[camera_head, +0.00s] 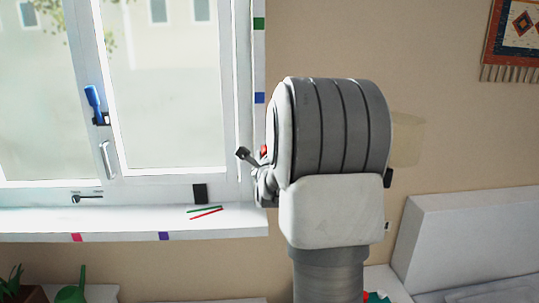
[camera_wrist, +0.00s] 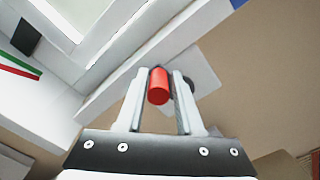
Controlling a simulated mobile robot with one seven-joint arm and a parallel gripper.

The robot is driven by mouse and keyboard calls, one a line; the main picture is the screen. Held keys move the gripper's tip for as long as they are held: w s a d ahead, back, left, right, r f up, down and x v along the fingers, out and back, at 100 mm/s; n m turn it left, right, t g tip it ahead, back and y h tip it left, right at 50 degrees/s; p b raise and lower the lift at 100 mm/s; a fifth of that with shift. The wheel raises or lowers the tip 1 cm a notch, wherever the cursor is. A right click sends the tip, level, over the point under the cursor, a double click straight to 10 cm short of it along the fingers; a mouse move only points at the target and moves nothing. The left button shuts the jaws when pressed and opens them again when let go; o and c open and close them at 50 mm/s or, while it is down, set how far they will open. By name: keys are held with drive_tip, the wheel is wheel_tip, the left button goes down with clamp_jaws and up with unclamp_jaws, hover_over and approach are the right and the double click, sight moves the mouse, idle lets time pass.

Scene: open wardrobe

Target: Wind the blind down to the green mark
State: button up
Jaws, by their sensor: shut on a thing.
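My gripper (camera_wrist: 160,80) is shut on a red cylindrical knob (camera_wrist: 158,87), which sits between its two fingers. A white plate (camera_wrist: 207,72) with a dark round part (camera_wrist: 188,84) lies behind the knob. In the head view my arm hides most of this, and only a bit of red (camera_head: 264,151) shows at its left edge. The green mark (camera_head: 258,23) is high on the right window frame, with a blue mark (camera_head: 258,98) below it. No blind is seen over the visible window panes (camera_head: 165,90).
The white sill (camera_head: 130,220) carries a red stick (camera_head: 206,213), a green stick (camera_head: 203,209) and a black block (camera_head: 200,193). A blue-handled thing (camera_head: 93,100) is on the window frame. Plants (camera_head: 70,290) stand at lower left. White furniture (camera_head: 470,225) is at right.

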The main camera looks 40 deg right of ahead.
drive_tip(key=shift+s+d, duration=0.2)
drive_tip(key=shift+d, duration=0.1)
drive_tip(key=shift+c, duration=0.3)
drive_tip(key=shift+s+d+r, duration=0.1)
drive_tip(key=shift+d+r, duration=0.05)
drive_tip(key=shift+r, duration=0.35)
drive_tip(key=shift+s+d+r, duration=0.1)
drive_tip(key=shift+r, duration=0.4)
drive_tip(key=shift+w+p, duration=0.1)
drive_tip(key=shift+p, duration=0.2)
drive_tip(key=shift+s+d+r, duration=0.1)
drive_tip(key=shift+d+r, duration=0.05)
drive_tip(key=shift+r, duration=0.3)
drive_tip(key=shift+s+d+r, duration=0.1)
drive_tip(key=shift+d+r, duration=0.05)
drive_tip(key=shift+r, duration=0.3)
drive_tip(key=shift+s+d+r+p, duration=0.35)
drive_tip(key=shift+s+d+r, duration=0.15)
drive_tip(key=shift+d, duration=0.25)
